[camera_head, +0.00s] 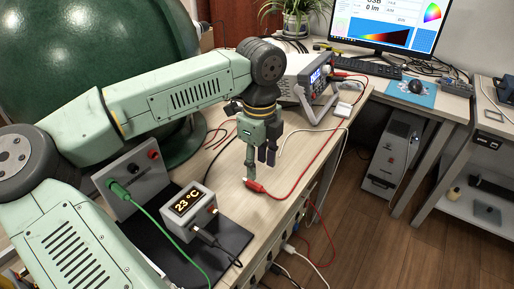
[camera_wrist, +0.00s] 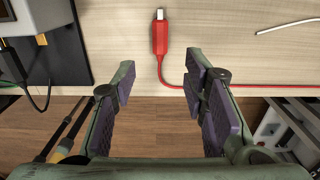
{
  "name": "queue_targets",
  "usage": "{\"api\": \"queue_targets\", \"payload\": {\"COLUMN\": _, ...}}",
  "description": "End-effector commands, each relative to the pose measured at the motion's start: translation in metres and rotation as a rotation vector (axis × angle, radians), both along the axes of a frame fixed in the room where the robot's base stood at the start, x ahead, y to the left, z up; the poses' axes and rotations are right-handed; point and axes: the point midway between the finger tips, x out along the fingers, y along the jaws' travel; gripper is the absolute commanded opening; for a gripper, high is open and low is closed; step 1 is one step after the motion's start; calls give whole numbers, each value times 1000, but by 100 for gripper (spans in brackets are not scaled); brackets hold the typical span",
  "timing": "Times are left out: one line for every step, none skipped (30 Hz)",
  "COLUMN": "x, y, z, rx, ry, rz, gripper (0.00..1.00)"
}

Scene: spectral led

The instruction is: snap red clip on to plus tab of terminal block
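The red clip (camera_wrist: 160,38) lies on the wooden table near its front edge, with its metal tip pointing away from my gripper and a red cable running off to the right. In the head view the red clip (camera_head: 256,187) is just below my gripper. My gripper (camera_wrist: 165,100) is open and empty, with the clip ahead of and between its purple-padded fingers, untouched. In the head view my gripper (camera_head: 260,165) points down over the table edge. The terminal block (camera_head: 134,178) is a grey panel with a green plug in one socket and a red socket at its upper right.
A temperature display box (camera_head: 188,211) reading 23 °C stands on a black mat left of the clip. A power supply (camera_head: 309,84) stands behind, with the red cable (camera_head: 318,158) along the table. A white cable (camera_wrist: 288,24) lies to the right. Bare table surrounds the clip.

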Motion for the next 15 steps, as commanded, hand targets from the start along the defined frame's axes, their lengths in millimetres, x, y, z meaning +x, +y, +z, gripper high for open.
{"api": "queue_targets", "payload": {"x": -1, "y": 0, "z": -8, "rx": -2, "ry": 4, "rz": -1, "gripper": 40}}
{"api": "queue_targets", "payload": {"x": -1, "y": 0, "z": -14, "rx": -2, "ry": 4, "rz": -2, "gripper": 40}}
{"api": "queue_targets", "payload": {"x": -1, "y": -1, "z": -22, "rx": -3, "ry": 4, "rz": -3, "gripper": 40}}
{"api": "queue_targets", "payload": {"x": -1, "y": 0, "z": -27, "rx": -3, "ry": 3, "rz": -2, "gripper": 40}}
{"api": "queue_targets", "payload": {"x": -1, "y": 0, "z": -32, "rx": -2, "ry": 3, "rz": -2, "gripper": 40}}
{"api": "queue_targets", "payload": {"x": -1, "y": -1, "z": -39, "rx": -3, "ry": 3, "rz": -2, "gripper": 40}}
{"api": "queue_targets", "payload": {"x": -1, "y": -1, "z": -43, "rx": -2, "ry": 2, "rz": -2, "gripper": 40}}
{"api": "queue_targets", "payload": {"x": -1, "y": -1, "z": -48, "rx": -3, "ry": 2, "rz": -2, "gripper": 40}}
{"api": "queue_targets", "payload": {"x": 0, "y": 0, "z": -53, "rx": -3, "ry": 2, "rz": -1, "gripper": 40}}
{"api": "queue_targets", "payload": {"x": 0, "y": 0, "z": -56, "rx": -2, "ry": 2, "rz": -1, "gripper": 40}}
{"api": "queue_targets", "payload": {"x": 0, "y": 0, "z": -59, "rx": -2, "ry": 2, "rz": -1, "gripper": 40}}
{"api": "queue_targets", "payload": {"x": 0, "y": 0, "z": -63, "rx": -2, "ry": 1, "rz": -1, "gripper": 40}}
{"api": "queue_targets", "payload": {"x": 0, "y": 0, "z": -65, "rx": -2, "ry": 1, "rz": -1, "gripper": 40}}
{"api": "queue_targets", "payload": {"x": 0, "y": 0, "z": -67, "rx": -2, "ry": 0, "rz": -1, "gripper": 40}}
{"api": "queue_targets", "payload": {"x": 0, "y": -1, "z": -69, "rx": -2, "ry": 0, "rz": -1, "gripper": 40}}
